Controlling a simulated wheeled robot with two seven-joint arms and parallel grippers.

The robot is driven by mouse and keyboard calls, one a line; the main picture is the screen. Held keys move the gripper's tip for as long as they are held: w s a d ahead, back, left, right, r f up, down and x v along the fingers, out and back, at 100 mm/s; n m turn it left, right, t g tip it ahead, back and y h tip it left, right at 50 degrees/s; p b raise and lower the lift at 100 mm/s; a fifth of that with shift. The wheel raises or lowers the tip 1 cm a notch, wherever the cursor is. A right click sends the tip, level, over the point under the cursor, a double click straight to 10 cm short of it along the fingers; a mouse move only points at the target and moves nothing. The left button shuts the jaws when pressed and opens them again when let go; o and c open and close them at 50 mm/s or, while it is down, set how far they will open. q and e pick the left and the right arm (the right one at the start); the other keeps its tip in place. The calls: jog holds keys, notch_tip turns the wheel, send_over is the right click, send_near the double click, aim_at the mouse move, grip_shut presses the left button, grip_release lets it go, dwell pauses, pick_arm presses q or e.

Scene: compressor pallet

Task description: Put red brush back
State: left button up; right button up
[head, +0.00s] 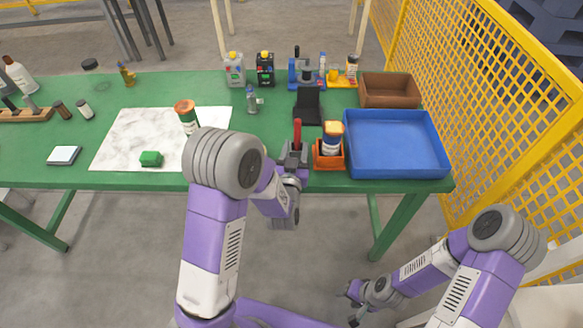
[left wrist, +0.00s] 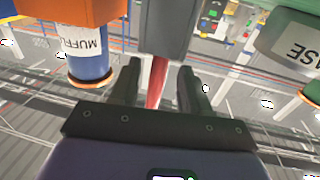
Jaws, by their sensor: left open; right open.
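The red brush (head: 297,132) stands handle up near the front table edge, just left of an orange box. In the left wrist view, the red handle (left wrist: 157,82) sticks out of a grey holder (left wrist: 178,30); the part inside the holder is hidden. My left gripper (head: 293,160) is at the brush. Its fingers (left wrist: 165,85) are open, one on each side of the handle, with a gap visible on the right side. My right gripper (head: 360,300) is open and empty, low in front of the table, away from the brush.
The orange box (head: 328,162) holds a blue, white and orange container (head: 333,137), close right of my left gripper. A blue tray (head: 395,145) and brown bin (head: 390,90) are further right. Yellow mesh fence (head: 480,90) borders the right.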

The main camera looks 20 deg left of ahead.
pick_arm(q)
jog(key=s, duration=0.3)
jog(key=s+p, duration=0.1)
jog(key=s, duration=0.1)
jog(key=shift+s+d, duration=0.15)
jog(key=shift+d, duration=0.25)
jog(key=shift+s+p, duration=2.7)
jog(key=shift+p, duration=1.3)
jog(key=s+f+n+g+h, duration=0.1)
jog(key=s+f+g, duration=0.1)
jog(key=f+g, duration=0.45)
jog(key=s+f+n+g+h, duration=0.1)
jog(key=s+f+g, duration=0.2)
jog(key=f, duration=0.7)
jog(key=s+d+f+g+h, duration=0.2)
jog(key=s+g, duration=0.2)
jog(key=s, duration=0.1)
jog(key=s+d+f+g+h, duration=0.1)
jog(key=s+d+g+h, duration=0.1)
jog(key=s, duration=0.4)
jog(key=shift+s+d+f+m+g, duration=0.35)
jog(key=shift+d+g, duration=0.2)
jog(key=shift+g, duration=0.5)
